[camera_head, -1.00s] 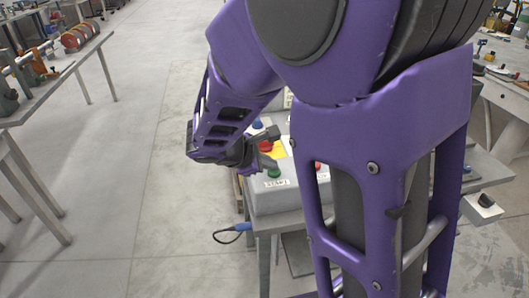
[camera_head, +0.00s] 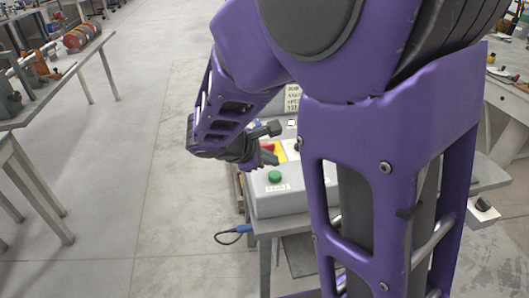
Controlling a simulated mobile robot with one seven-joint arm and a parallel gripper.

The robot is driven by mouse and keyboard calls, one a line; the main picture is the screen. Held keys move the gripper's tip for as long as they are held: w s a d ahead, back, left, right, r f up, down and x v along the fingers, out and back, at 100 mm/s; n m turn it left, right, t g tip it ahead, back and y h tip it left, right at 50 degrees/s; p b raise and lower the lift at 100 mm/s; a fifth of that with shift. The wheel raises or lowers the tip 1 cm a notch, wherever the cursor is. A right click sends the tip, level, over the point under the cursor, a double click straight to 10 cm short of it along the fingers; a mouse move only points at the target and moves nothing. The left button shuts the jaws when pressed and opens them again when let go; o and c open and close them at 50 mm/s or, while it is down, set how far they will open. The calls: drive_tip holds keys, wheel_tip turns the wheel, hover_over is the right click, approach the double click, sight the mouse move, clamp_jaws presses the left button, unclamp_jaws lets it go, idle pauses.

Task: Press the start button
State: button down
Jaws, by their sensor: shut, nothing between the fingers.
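A grey control box (camera_head: 280,204) stands on a small metal table, partly hidden behind my purple arm. A green button (camera_head: 275,176) sits on its top near the front edge, above a small white label (camera_head: 278,188) that is too small to read. A red button (camera_head: 268,148) on a yellow plate (camera_head: 291,150) lies behind it, partly covered by my gripper. My gripper (camera_head: 272,145) is shut and empty. It hangs over the box beside the red button, behind and slightly left of the green button. Whether it touches anything cannot be told.
A blue-ended cable (camera_head: 235,230) sticks out left of the table. A workbench (camera_head: 60,85) with tools stands at the far left, and another bench (camera_head: 505,100) at the right. The concrete floor (camera_head: 150,190) between is clear.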

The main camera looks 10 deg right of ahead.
sight(271, 176)
drive_tip(key=shift+r+p, duration=1.25)
drive_tip(key=shift+r, duration=0.75)
drive_tip(key=shift+f, duration=0.1)
